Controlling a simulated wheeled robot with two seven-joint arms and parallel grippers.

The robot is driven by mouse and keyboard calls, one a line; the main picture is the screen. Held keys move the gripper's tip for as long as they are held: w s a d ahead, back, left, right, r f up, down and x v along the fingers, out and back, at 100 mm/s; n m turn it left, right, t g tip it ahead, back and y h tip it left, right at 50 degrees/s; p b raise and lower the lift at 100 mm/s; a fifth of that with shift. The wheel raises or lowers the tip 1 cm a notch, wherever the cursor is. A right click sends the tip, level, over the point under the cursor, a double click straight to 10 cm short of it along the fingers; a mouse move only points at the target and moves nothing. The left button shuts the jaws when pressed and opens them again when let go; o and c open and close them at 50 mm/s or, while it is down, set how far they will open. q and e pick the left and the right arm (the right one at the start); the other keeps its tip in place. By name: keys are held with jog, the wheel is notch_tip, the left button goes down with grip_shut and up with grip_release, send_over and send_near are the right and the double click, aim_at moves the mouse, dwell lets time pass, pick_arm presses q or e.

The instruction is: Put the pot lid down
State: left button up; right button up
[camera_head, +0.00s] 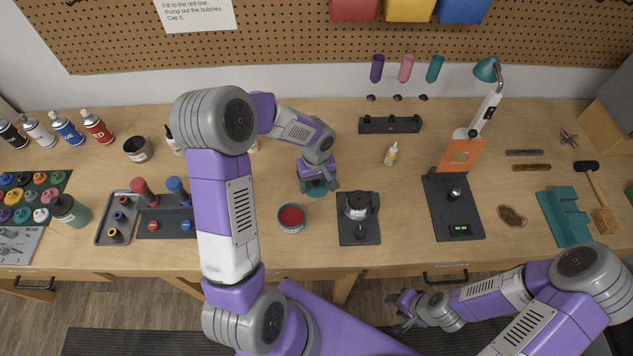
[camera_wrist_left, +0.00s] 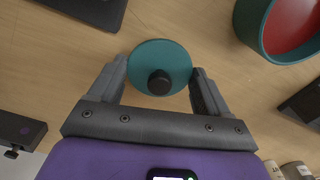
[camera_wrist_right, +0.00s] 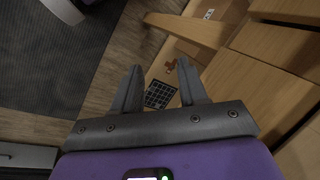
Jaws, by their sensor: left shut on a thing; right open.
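The pot lid is a teal disc with a black knob; it shows in the left wrist view (camera_wrist_left: 178,62) and in the head view (camera_head: 316,189). My left gripper (camera_wrist_left: 160,70) is shut on it, one finger at each side of its rim. The fingers hide part of it in the head view. I cannot tell whether it touches the table. The open pot (camera_head: 291,226), teal with red inside, stands just front-left of the lid, apart from it; it also shows in the left wrist view (camera_wrist_left: 258,50). My right gripper (camera_head: 403,309) is open and empty, off the table's front edge.
A dark stand with a black and silver device (camera_head: 358,206) is right of the pot. A dark tool block (camera_head: 390,125) lies behind the lid. A grey tray (camera_head: 108,226) and dark pad with red and blue handles (camera_head: 146,194) are to the left. Bare wood (camera_head: 325,225) surrounds the lid.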

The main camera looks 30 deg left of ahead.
aim_at(316, 182)
pick_arm(q)
jog(key=shift+f, duration=0.2)
jog(key=o, duration=1)
jog(key=shift+c, duration=0.2)
jog(key=shift+r, duration=0.1)
jog(key=shift+r, duration=0.15)
notch_tip(316, 182, up, 12)
jog(key=p, duration=0.1)
jog(key=shift+p, duration=0.3)
